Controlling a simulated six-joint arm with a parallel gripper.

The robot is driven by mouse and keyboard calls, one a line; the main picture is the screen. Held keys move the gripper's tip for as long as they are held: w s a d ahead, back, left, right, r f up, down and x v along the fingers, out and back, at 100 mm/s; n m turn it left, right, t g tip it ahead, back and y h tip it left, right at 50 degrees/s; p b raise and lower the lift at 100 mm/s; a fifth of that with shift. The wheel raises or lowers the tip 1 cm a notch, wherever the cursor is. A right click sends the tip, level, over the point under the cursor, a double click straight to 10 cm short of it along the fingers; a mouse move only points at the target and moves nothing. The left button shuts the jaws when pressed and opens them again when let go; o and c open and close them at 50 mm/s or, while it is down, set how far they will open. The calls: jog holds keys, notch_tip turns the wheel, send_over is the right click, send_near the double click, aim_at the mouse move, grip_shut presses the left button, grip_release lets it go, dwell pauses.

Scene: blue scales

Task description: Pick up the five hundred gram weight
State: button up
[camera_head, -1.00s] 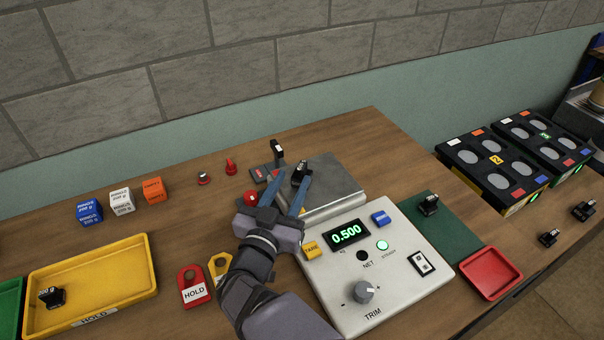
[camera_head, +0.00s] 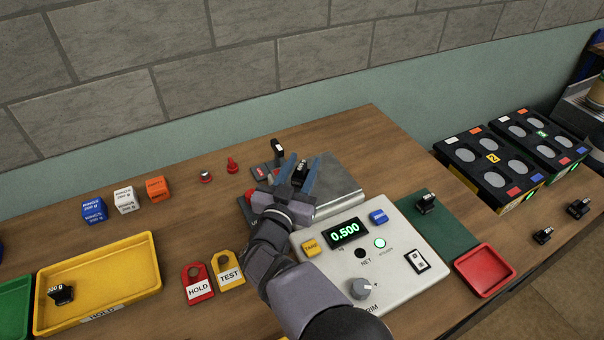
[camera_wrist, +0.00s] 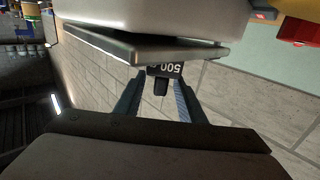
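The black five hundred gram weight (camera_head: 301,169) stands on the metal pan (camera_head: 340,186) of the scale. Its "500" label shows in the wrist view (camera_wrist: 164,71). The scale's display (camera_head: 345,233) reads 0.500 in green. My gripper (camera_head: 298,174) is open, with its two blue-grey fingers on either side of the weight. In the wrist view the weight also sits between the spread fingers (camera_wrist: 158,98), and gaps show on both sides. The weight's lower part is partly hidden in the head view.
A yellow tray (camera_head: 125,262) with another black weight (camera_head: 61,294) lies at the left. HOLD (camera_head: 198,287) and TEST (camera_head: 229,274) tags lie left of my arm. Another black weight (camera_head: 426,204) stands on a green mat (camera_head: 450,235). A red tray (camera_head: 485,270) lies at the right.

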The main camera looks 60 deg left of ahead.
aim_at(302, 164)
grip_shut()
jog(key=shift+r, duration=0.1)
jog(key=shift+r, duration=0.15)
notch_tip(302, 164, up, 18)
jog(key=b, duration=0.2)
dwell(0.5)
